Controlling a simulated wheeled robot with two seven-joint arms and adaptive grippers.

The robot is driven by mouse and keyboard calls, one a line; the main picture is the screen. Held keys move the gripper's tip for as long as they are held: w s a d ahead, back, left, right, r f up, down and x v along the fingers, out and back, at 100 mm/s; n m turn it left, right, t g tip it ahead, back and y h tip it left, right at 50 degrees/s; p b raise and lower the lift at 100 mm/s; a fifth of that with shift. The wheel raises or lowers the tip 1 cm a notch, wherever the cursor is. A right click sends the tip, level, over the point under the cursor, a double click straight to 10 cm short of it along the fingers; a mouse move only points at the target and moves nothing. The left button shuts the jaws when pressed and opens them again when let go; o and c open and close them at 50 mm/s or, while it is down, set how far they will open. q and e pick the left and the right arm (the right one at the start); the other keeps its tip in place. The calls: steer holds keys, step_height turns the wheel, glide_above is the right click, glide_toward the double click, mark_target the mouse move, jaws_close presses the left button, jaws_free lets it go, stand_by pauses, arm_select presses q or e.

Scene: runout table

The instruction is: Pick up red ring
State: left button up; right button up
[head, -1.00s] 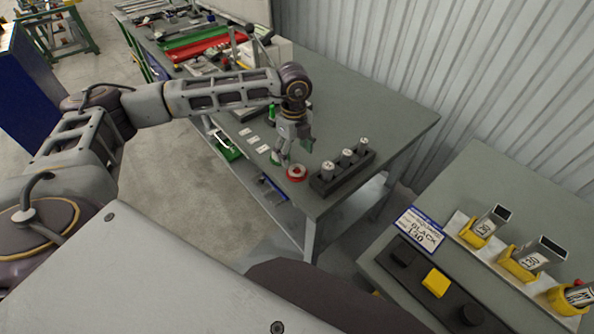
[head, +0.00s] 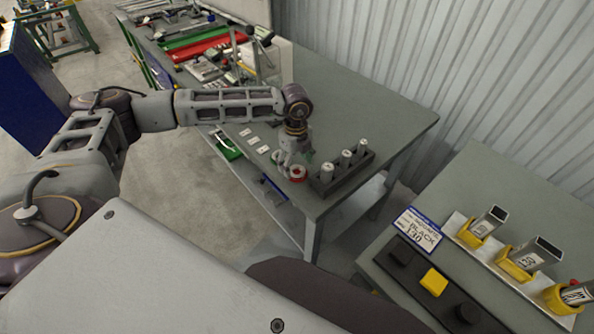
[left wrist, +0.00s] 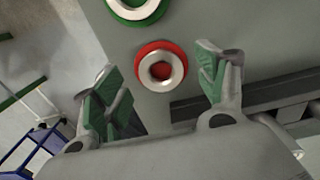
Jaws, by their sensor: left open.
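The red ring (head: 298,173) lies on the grey-green table near its front edge, with a pale metallic ring shape in its middle. In the left wrist view the red ring (left wrist: 152,48) sits ahead of and between the two green-padded fingers. My left gripper (head: 295,164) is open and empty, just above and beside the red ring; it also shows in the left wrist view (left wrist: 163,82). A green ring (left wrist: 135,12) lies beside the red one, cut off by the top of the wrist view. My right gripper is not in view.
A dark block with several upright metal cylinders (head: 343,170) stands close to the right of the red ring. White cards (head: 254,141) lie to the left. A second table with yellow holders (head: 520,262) stands at lower right. The far table holds tools.

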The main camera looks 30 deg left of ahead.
arm_select(q)
steer(key=shift+f, duration=0.9)
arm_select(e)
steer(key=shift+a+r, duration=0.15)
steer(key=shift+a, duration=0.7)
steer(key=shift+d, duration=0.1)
arm_select(q)
steer(key=shift+c, duration=0.9)
steer(key=c, duration=1)
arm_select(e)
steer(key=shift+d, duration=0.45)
arm_select(q)
steer(key=shift+r, duration=0.1)
